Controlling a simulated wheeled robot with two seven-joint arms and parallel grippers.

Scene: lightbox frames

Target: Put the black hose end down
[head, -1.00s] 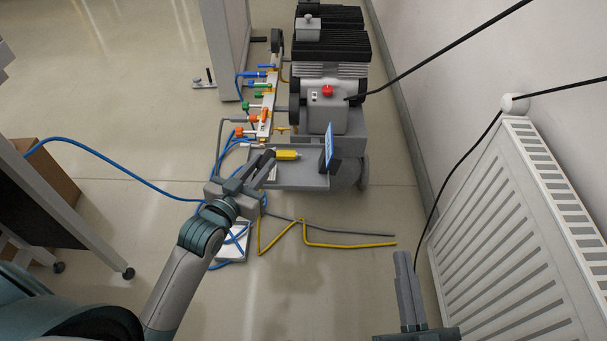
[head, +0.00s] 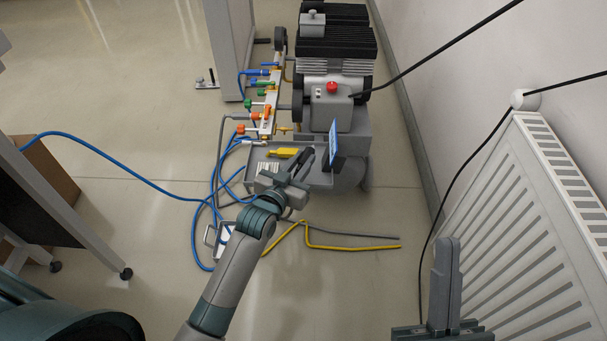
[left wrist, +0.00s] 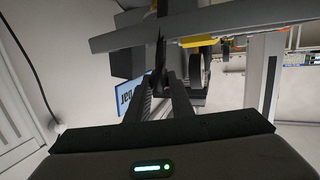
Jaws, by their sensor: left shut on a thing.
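My left gripper (head: 303,160) is over the front right part of the grey tray (head: 258,180) at the near end of the compressor cart. It is shut on a thin dark piece, which I take to be the black hose end (left wrist: 160,46); it stands up past the fingertips in the left wrist view. In the head view the fingers and the piece merge, so its shape and any contact with the tray cannot be told. My right gripper (head: 446,262) is low at the right, its fingers together and empty, apart from the cart.
A yellow tool (head: 283,152) lies in the tray. A blue display (head: 333,142) stands at its right. Blue hoses (head: 213,195) hang at the left; yellow (head: 350,246) and grey hoses lie on the floor. A radiator (head: 530,235) stands right. Floor at lower centre is clear.

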